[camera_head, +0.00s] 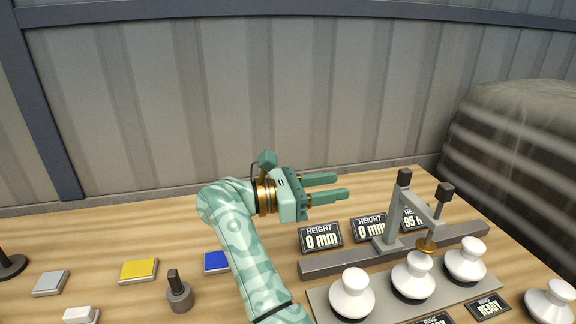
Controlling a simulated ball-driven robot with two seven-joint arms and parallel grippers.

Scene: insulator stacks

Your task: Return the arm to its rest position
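My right arm rises from the bottom middle, and its green gripper (342,186) is raised above the table, pointing right. Its two fingers are parallel with a gap between them and nothing in it. It is clear of the objects around it. My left gripper is not in view. Three white insulators stand in a row on a grey plate (324,306): a left one (352,292), a middle one (411,274) and a right one (465,258).
A grey gauge frame (391,225) with dark knobs stands on a rail (340,262) behind the insulators. Height displays (320,236) stand behind it. Another insulator (549,300) is at far right. Yellow (139,270), blue (216,262) and grey (50,283) pads and a dark-stemmed piece (179,293) lie left.

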